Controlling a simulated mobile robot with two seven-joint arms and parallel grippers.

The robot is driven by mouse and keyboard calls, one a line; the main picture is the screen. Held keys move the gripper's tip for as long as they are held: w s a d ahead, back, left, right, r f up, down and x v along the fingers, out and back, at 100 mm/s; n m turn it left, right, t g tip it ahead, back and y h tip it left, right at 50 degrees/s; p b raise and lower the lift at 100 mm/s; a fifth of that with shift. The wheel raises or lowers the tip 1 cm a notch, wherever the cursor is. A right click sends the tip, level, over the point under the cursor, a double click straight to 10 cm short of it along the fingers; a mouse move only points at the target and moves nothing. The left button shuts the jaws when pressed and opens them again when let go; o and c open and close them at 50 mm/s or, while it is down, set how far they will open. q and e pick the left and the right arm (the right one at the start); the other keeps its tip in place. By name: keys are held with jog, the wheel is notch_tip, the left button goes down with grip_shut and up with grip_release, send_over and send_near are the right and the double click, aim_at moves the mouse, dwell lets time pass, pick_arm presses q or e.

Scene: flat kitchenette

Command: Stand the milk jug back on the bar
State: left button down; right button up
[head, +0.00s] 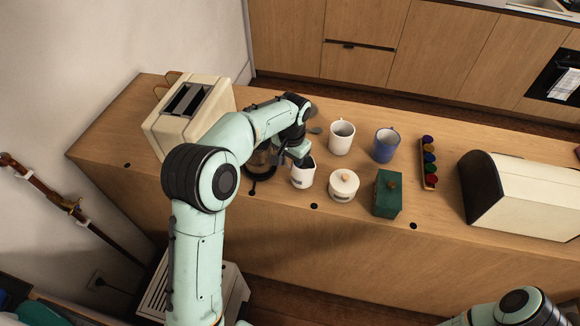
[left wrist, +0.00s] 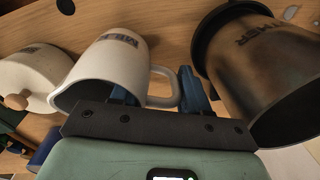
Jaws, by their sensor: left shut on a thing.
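The milk jug (head: 302,176) is white with dark lettering and shows at the front middle of the bar (head: 110,143). It looks upright; whether its base touches the bar I cannot tell. My left gripper (head: 300,158) is at its rear, partly hidden by my arm. In the left wrist view the jug (left wrist: 118,65) fills the middle, and the left gripper (left wrist: 160,95) is shut on its handle, one finger each side. My right gripper is out of view; only part of my right arm shows at the lower right.
A dark canister (left wrist: 265,75) stands close beside the jug, left of it in the head view. A lidded white pot (head: 343,186) and green box (head: 387,194) stand right. Behind are a white mug (head: 341,138) and blue mug (head: 385,146). A toaster (head: 170,130) is left.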

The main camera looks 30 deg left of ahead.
pick_arm(q)
jog(key=shift+f, duration=0.9)
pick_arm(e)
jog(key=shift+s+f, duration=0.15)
pick_arm(q)
jog(key=shift+f, duration=0.1)
jog(key=c, duration=0.8)
grip_release()
jog(key=r, duration=0.4)
jog(key=r+p, duration=0.1)
jog(key=r, duration=0.7)
jog(key=shift+s+d+r+p, duration=0.1)
jog(key=shift+d+r+p, duration=0.05)
jog(key=shift+d+p, duration=0.15)
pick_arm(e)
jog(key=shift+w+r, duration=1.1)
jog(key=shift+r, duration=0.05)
